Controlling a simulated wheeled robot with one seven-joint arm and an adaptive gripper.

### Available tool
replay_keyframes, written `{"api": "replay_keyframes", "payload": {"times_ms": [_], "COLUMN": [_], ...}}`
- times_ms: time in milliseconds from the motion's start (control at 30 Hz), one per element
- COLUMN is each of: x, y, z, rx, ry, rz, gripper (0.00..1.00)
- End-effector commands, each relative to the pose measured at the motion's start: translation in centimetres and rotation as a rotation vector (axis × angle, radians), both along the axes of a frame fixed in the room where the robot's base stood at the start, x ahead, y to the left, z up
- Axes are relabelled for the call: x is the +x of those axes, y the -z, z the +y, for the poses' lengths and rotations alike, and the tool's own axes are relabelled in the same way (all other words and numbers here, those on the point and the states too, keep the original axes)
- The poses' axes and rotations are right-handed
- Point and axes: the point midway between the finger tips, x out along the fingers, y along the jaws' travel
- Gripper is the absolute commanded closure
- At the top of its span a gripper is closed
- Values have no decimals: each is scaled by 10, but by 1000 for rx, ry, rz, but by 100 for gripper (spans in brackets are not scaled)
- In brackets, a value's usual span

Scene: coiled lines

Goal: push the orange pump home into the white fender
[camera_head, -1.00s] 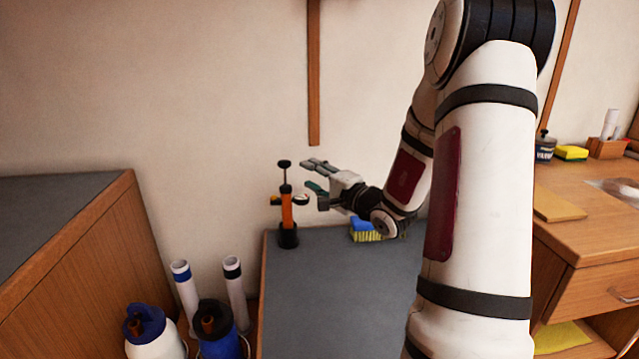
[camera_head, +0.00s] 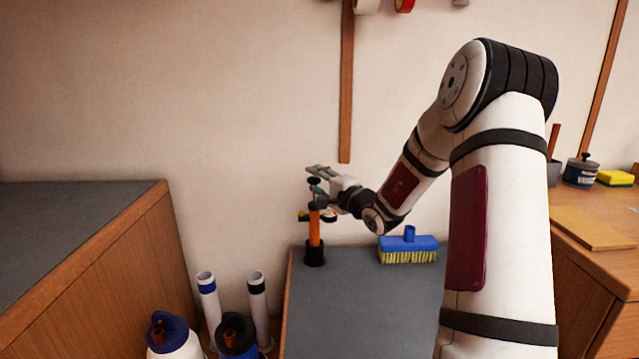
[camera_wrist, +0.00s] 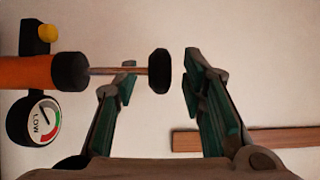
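The orange pump (camera_head: 314,229) stands upright in a black foot at the far left corner of the grey bench, its black handle at the top. In the wrist view its orange barrel (camera_wrist: 25,71) enters from the left, with a thin rod and black knob (camera_wrist: 159,71) and a round gauge. My gripper (camera_head: 316,183) is open around the pump's top. In the wrist view the knob lies between the open fingers (camera_wrist: 160,66), with a gap to the right finger; contact on the left is unclear. The white fender (camera_head: 176,346), blue-topped, is cut off at the lower left.
A blue-capped fender (camera_head: 238,342) stands beside the white one, with two white tubes (camera_head: 207,296) behind them. A blue brush (camera_head: 408,247) lies on the grey bench (camera_head: 365,310) right of the pump. The bench front is clear. A wooden cabinet (camera_head: 110,270) stands left.

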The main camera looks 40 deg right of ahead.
Motion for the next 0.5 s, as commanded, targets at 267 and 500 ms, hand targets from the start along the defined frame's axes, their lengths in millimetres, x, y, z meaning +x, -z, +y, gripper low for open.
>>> {"api": "replay_keyframes", "payload": {"times_ms": [267,500], "x": [0,0], "y": [0,-1], "z": [0,0], "rx": [0,-1], "ry": [0,0], "rz": [0,-1], "gripper": [100,100]}}
